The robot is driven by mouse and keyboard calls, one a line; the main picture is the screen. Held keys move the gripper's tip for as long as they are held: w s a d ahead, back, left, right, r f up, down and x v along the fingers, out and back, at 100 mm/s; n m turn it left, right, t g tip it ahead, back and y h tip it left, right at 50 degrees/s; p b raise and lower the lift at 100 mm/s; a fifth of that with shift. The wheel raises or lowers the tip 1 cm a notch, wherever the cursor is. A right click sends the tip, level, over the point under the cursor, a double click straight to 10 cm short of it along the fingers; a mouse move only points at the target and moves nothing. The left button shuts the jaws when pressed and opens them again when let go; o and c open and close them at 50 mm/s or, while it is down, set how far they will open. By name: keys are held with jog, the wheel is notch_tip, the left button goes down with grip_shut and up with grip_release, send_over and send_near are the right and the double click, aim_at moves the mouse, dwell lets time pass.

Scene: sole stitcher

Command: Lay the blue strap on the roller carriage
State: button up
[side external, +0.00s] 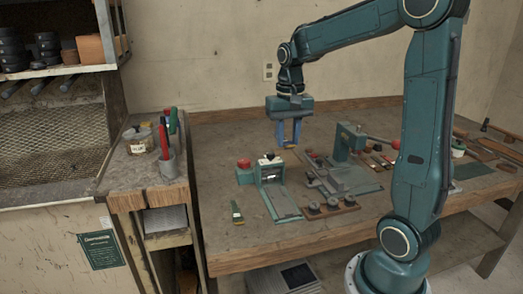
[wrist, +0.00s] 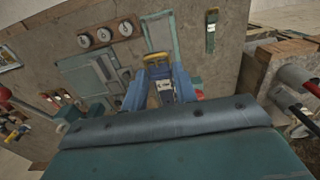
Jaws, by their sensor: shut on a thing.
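My gripper (side external: 289,144) hangs over the bench, its blue fingers pointing down. In the wrist view my gripper (wrist: 158,82) is shut on a narrow piece, apparently the blue strap (wrist: 157,62), with a yellowish end and dark band. The fingers hide most of it, and its full length is unclear. Below and left of the gripper stands a teal bridge fixture (side external: 268,170) with a long flat framed bed (side external: 281,203), also seen in the wrist view (wrist: 160,36). A grey metal slide assembly (side external: 333,180) lies to the right. I cannot tell for certain which is the roller carriage.
A teal post (side external: 350,140) with a lever rises right of my gripper. A wooden strip with round knobs (side external: 328,208) lies at the front. A green strip (side external: 237,212) and a red button (side external: 243,163) are at left.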

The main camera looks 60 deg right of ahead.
jog(key=shift+f, duration=0.1)
send_over(285, 208)
notch_tip(285, 208, down, 16)
jog(key=shift+w+f, duration=0.1)
dwell(0.5)
jog(key=shift+f, duration=1.8)
jog(key=shift+f, duration=0.2)
jog(key=o, duration=1)
jog(key=shift+c, duration=0.2)
jog(key=shift+r, duration=0.15)
notch_tip(285, 208, up, 12)
